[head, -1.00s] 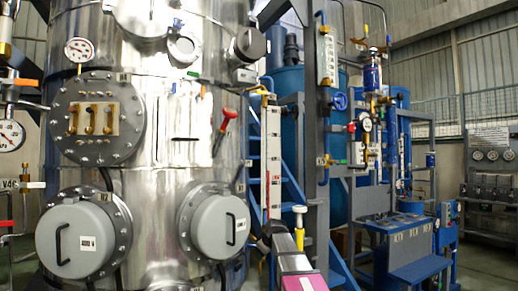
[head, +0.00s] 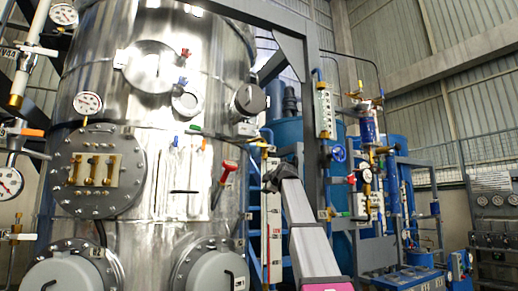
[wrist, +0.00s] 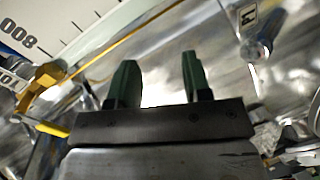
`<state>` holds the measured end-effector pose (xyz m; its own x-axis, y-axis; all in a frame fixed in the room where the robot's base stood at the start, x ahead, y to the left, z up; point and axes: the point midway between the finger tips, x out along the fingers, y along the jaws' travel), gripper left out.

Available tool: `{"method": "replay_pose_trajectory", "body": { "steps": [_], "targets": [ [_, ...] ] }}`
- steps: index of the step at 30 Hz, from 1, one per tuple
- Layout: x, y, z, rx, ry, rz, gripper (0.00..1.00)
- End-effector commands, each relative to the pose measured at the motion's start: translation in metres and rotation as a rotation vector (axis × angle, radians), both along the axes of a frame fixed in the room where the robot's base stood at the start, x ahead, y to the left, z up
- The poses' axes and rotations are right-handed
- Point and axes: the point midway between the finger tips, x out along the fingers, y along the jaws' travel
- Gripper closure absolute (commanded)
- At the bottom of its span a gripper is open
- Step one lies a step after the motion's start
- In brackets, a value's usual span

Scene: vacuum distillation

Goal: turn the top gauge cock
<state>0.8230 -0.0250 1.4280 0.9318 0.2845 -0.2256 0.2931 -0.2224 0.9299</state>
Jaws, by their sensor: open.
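A tall white gauge scale (head: 272,235) stands upright beside the steel vessel, with a yellow fitting (head: 266,146), likely the top gauge cock, at its upper end. In the wrist view, the white scale (wrist: 75,30) crosses the upper left. A yellow-brass fitting (wrist: 42,88) and a yellow handle (wrist: 50,129) lie left of my gripper (wrist: 158,75). The green fingers are apart with nothing between them. I cannot tell the distance from the fingers to the handle. In the head view my arm reaches up in front of the scale, and the fingers cannot be made out.
The steel vessel (head: 160,110) fills the left, with dial gauges (head: 87,103) and a red-handled valve (head: 228,167) on it. A grey frame post (head: 313,120) and blue equipment (head: 400,190) stand to the right. In the wrist view, metal fittings (wrist: 305,145) lie right of my gripper.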

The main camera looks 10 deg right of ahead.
Motion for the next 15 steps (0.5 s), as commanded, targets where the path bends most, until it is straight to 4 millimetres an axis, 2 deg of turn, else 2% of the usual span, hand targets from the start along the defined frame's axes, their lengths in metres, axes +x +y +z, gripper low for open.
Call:
{"method": "replay_pose_trajectory", "body": {
  "steps": [1,3,7,10,12,15],
  "targets": [
    [-0.004,-0.001,0.036,-0.028,-0.047,0.010,0.55],
    [-0.014,-0.001,0.074,-0.072,-0.108,0.023,0.55],
    [-0.033,-0.002,0.136,-0.142,-0.205,0.040,0.55],
    [-0.045,-0.001,0.169,-0.183,-0.259,0.047,0.55],
    [-0.051,-0.001,0.184,-0.203,-0.284,0.050,0.55],
    [-0.057,-0.001,0.196,-0.218,-0.304,0.052,0.55]
  ]
}}
